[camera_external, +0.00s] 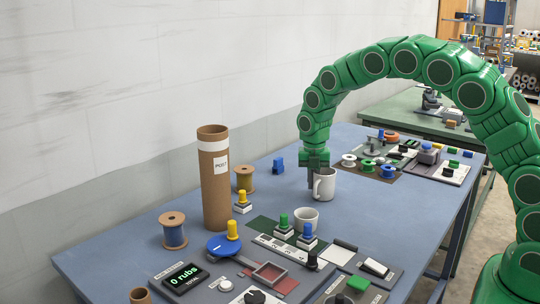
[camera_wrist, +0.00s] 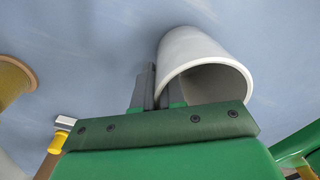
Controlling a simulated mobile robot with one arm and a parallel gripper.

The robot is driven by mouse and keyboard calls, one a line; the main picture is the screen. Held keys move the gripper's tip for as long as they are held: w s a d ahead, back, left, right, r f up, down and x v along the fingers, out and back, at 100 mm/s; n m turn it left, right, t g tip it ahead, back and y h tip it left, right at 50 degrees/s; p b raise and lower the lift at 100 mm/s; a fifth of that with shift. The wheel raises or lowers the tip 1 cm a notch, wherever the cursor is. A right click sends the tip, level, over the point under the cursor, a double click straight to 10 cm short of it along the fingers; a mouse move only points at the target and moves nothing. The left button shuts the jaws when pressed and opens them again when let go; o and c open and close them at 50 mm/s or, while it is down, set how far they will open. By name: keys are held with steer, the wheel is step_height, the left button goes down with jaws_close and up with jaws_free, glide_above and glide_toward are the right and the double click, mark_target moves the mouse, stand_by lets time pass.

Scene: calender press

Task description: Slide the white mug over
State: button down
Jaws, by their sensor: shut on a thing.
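A white mug (camera_external: 326,183) stands upright on the blue table, with its handle toward the left. My gripper (camera_external: 313,177) comes down from above and is shut on this mug at its left side. In the wrist view the white mug (camera_wrist: 203,60) shows its open mouth, and my gripper (camera_wrist: 161,88) has its fingers at the mug's near wall. The exact contact is partly hidden. A second white cup (camera_external: 305,219) stands nearer the camera, apart from the gripper, by the green mat.
A tall cardboard tube (camera_external: 214,180) and thread spools (camera_external: 173,232) stand at left. Panels with buttons (camera_external: 283,227) fill the front; more panels (camera_external: 440,165) lie at far right. Bare blue table surrounds the held mug.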

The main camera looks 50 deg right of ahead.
mark_target(317, 185)
steer(key=shift+s+a, duration=2.2)
steer(key=shift+a, duration=0.1)
steer(key=c, duration=1.1)
jaws_free()
steer(key=shift+c, duration=0.2)
step_height(317, 185, up, 7)
steer(key=shift+w+a+f, duration=0.1)
steer(key=shift+r, duration=0.45)
